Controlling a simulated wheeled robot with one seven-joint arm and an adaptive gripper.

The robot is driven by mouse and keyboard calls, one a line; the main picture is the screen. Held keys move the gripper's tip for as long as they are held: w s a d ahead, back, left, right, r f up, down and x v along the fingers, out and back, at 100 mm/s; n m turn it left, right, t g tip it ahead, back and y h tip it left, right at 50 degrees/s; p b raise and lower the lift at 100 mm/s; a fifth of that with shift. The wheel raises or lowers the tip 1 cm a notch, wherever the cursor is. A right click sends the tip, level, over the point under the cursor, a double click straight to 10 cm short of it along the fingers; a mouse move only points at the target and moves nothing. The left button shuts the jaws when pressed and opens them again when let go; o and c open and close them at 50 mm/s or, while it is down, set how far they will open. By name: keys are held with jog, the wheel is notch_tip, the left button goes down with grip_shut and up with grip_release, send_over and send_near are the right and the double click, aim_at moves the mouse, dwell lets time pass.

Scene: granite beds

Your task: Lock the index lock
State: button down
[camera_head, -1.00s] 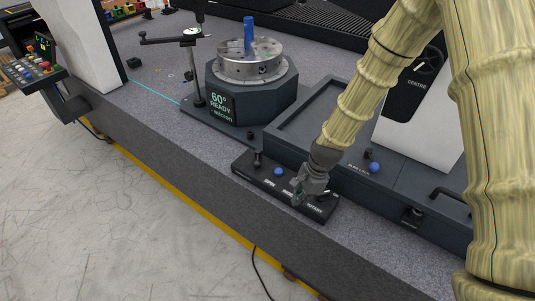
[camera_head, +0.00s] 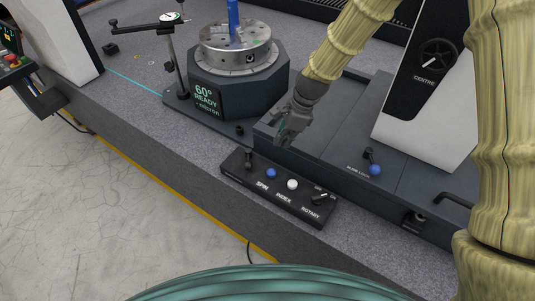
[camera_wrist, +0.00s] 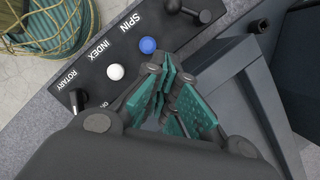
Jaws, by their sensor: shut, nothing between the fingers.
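A short lever with a blue ball end (camera_head: 375,169) stands on the dark slide bed, beside a small label whose second word looks like LOCK; its first word is too small to read surely. The black control panel (camera_head: 250,182) has a small black lever, a blue SPIN button (camera_head: 271,173), a white INDEX button (camera_head: 292,184) and a ROTARY knob (camera_head: 320,199). The wrist view also shows the blue button (camera_wrist: 148,45) and white button (camera_wrist: 116,72). My gripper (camera_head: 281,136) is shut and empty, above and behind the panel, left of the blue-ended lever and apart from it.
A round chuck (camera_head: 237,48) with a blue post sits on a base reading 60° READY. A dial gauge stand (camera_head: 172,55) is at its left. A white column (camera_head: 428,108) with a CENTRE knob rises behind the blue-ended lever. A bar handle (camera_head: 452,198) lies at right.

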aim_at(248, 160)
jog(key=p+x, duration=0.2)
jog(key=x, duration=0.7)
jog(key=shift+a+f+p, duration=0.1)
jog(key=shift+f+p, duration=0.2)
jog(key=shift+f, duration=0.1)
jog(key=a, duration=0.1)
jog(key=a+p, duration=0.1)
jog(key=shift+a+f, duration=0.35)
jog(key=shift+a+f+p, duration=0.2)
jog(key=shift+a+p, duration=0.15)
jog(key=shift+a, duration=0.25)
